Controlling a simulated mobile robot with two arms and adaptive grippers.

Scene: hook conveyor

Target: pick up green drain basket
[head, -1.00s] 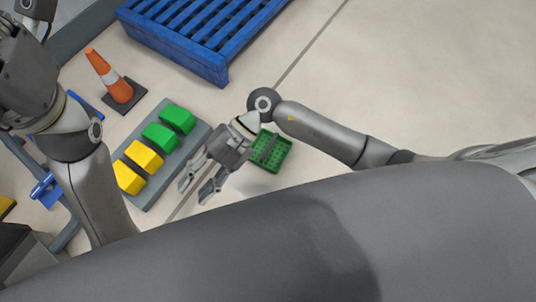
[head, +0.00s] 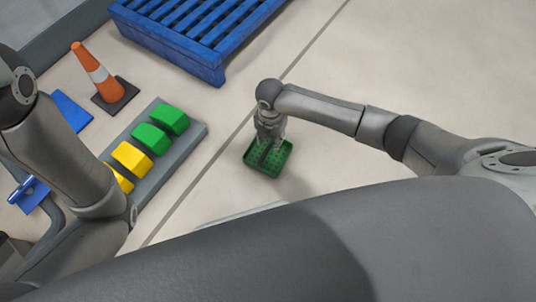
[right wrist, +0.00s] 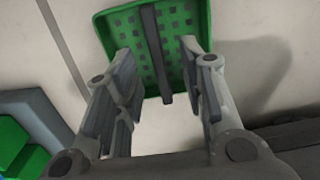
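The green drain basket (head: 283,163) sits on the floor near the centre of the head view. It is a shallow perforated tray with a dark bar-like handle across its middle. My right gripper (head: 270,138) points down over it. In the right wrist view the right gripper (right wrist: 163,80) is open, its fingers apart on either side of the dark handle (right wrist: 155,50), with the green basket (right wrist: 115,32) beyond. I see a gap between the fingers and the handle. My left arm shows at the left of the head view, but its gripper is out of frame.
A grey platform (head: 188,143) with green blocks (head: 169,120) and yellow blocks (head: 132,157) lies left of the basket. A blue slatted pallet (head: 205,35), an orange cone (head: 90,65) and a blue piece (head: 72,111) are farther back. The floor right of the pallet is clear.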

